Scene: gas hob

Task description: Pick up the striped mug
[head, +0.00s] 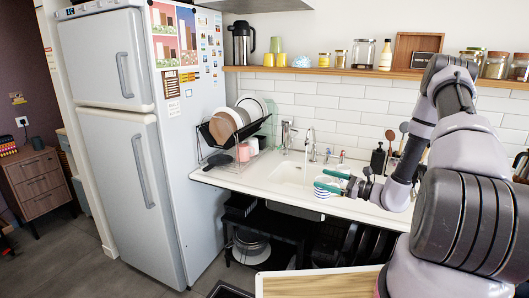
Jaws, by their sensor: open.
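The striped mug (325,190) stands near the front edge of the white counter, just right of the sink. It is small in the picture, with pale and dark stripes. My gripper (328,181) has green-tipped fingers and is open at the mug, one finger above it and one lower across it. The fingers and wrist cover part of the mug. I cannot tell whether the fingers touch it.
A sink (288,174) with a faucet (309,139) lies left of the mug. A dish rack (237,132) with plates and a pink cup (243,152) stands by the fridge (150,130). A dark soap bottle (377,158) is behind. A wooden surface (318,284) is in front.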

